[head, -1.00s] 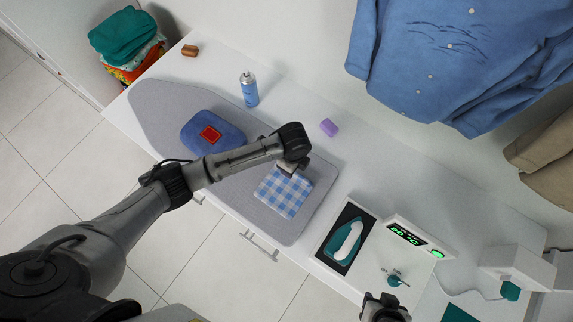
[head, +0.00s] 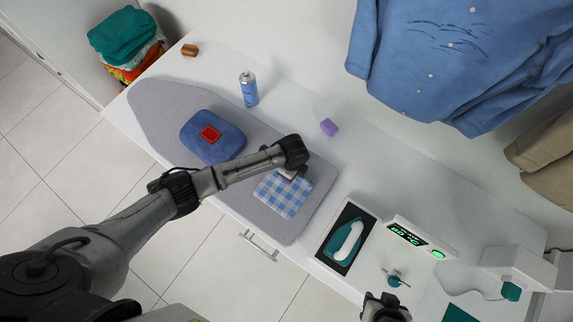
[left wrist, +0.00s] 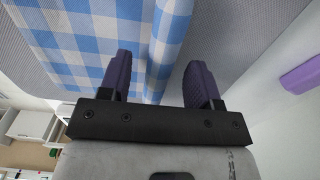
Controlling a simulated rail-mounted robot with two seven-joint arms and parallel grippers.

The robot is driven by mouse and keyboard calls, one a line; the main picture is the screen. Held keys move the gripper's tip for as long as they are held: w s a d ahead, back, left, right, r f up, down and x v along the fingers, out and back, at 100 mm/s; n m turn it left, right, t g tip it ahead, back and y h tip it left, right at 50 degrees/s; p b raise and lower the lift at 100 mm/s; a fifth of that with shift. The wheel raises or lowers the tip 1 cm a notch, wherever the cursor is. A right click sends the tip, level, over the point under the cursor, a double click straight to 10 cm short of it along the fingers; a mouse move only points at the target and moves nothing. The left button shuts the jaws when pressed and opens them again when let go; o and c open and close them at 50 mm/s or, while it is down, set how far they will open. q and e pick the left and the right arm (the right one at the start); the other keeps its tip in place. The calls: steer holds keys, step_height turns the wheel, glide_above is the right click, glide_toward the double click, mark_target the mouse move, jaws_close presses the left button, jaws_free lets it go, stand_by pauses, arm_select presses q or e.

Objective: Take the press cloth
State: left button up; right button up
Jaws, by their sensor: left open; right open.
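The blue-and-white checked press cloth (head: 283,195) lies flat on the right end of the grey ironing board (head: 155,105). In the left wrist view the cloth (left wrist: 95,40) fills the upper left, with a raised fold or edge between my fingers. My left gripper (left wrist: 163,80) is open, its two purple fingers apart on either side of that edge; I cannot tell whether they touch it. In the head view the left arm's wrist hides most of this gripper at the cloth's upper edge. My right gripper (head: 385,302) is open at the bottom edge, away from the cloth.
A folded blue garment with a red patch (head: 210,134) lies on the board.

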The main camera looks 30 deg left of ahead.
arm_select(q)
jaws_close()
stand_by(0.4)
